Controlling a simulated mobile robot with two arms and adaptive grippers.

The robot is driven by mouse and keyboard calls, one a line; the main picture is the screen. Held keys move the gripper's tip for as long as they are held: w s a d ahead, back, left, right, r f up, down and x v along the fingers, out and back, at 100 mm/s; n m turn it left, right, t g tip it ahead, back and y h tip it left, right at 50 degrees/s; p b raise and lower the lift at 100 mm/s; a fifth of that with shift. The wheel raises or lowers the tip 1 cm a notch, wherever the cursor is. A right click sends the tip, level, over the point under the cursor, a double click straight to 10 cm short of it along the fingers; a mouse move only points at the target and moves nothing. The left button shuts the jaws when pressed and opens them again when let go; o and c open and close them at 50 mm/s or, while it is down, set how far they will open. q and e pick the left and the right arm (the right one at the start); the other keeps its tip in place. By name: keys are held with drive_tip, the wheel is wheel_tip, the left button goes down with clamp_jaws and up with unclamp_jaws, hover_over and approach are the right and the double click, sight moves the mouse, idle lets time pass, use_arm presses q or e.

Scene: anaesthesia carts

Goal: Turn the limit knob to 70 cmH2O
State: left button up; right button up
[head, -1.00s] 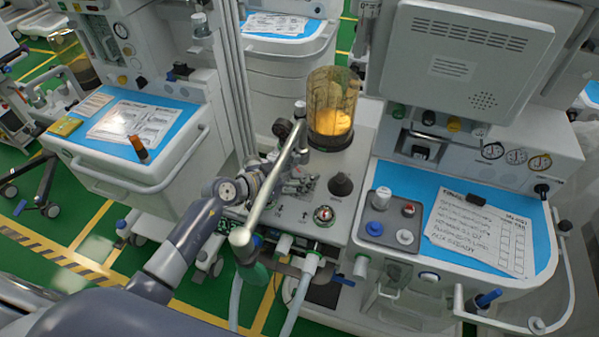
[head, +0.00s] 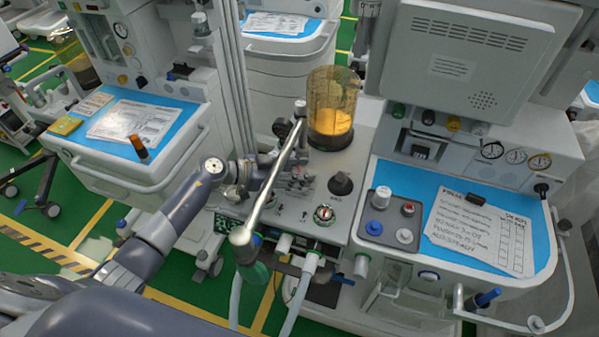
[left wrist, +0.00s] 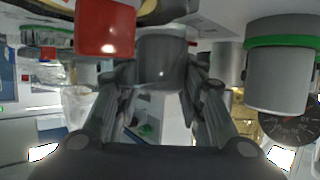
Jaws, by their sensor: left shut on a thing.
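In the left wrist view a grey cylindrical knob (left wrist: 162,60), which looks like the limit knob, sits between the fingers of my left gripper (left wrist: 160,85). The fingers are shut on its sides. Its scale and setting cannot be read. In the head view my left gripper (head: 292,178) reaches in from the left over the machine's grey deck (head: 290,212). The silver pole (head: 272,180) crosses in front of it, and the held knob is hidden there. My right gripper is not in view.
The amber canister (head: 332,108) stands behind. In the wrist view a red block (left wrist: 105,28) and a green-ringed grey cylinder (left wrist: 280,75) flank the knob.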

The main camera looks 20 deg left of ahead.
use_arm(q)
drive_tip(key=shift+m+g+h+b, duration=0.7)
drive_tip(key=shift+m+g+b, duration=0.25)
drive_tip(key=shift+m+g, duration=0.4)
drive_tip(key=o, duration=1.1)
